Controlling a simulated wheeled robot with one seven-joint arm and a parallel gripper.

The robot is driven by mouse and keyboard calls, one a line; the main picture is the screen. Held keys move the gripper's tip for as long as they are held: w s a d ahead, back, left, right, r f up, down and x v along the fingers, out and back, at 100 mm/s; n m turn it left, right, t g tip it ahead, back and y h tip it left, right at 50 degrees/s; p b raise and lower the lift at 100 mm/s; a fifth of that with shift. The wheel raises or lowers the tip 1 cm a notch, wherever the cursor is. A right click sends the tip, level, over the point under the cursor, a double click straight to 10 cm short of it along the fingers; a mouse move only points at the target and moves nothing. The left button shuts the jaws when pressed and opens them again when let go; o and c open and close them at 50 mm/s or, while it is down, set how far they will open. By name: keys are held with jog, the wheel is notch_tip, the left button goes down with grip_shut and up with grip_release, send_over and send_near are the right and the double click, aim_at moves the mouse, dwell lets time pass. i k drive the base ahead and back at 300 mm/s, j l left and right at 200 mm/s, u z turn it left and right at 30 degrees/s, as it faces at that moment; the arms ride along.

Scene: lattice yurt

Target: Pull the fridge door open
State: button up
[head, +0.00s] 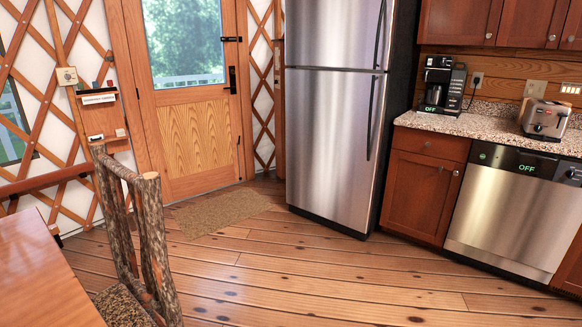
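A tall stainless steel fridge (328,140) stands in the middle of the head view, between the wooden entrance door and the kitchen counter. Its upper door (332,32) and its larger lower door (325,150) both look shut. A long dark handle (371,118) runs down the right edge of the lower door, and another dark handle (380,35) is on the right edge of the upper door. My gripper is not in the head view.
A log-framed chair (148,240) and a wooden table (40,275) stand at the lower left. A dishwasher (510,205) and a cabinet (422,190) are right of the fridge. A mat (222,213) lies by the entrance door (195,130). The plank floor (330,270) before the fridge is clear.

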aim_at(335, 119)
jog(key=i, duration=0.85)
jog(key=i+z, duration=0.1)
jog(key=i, duration=0.75)
jog(key=i+j, duration=0.15)
jog(key=i, duration=0.7)
jog(key=i+j+z, duration=0.1)
jog(key=i+z, duration=0.15)
jog(key=i, duration=0.15)
jog(key=i+j+z, duration=0.2)
jog(key=i, duration=0.25)
jog(key=i+j+z, duration=0.25)
jog(key=i, duration=0.15)
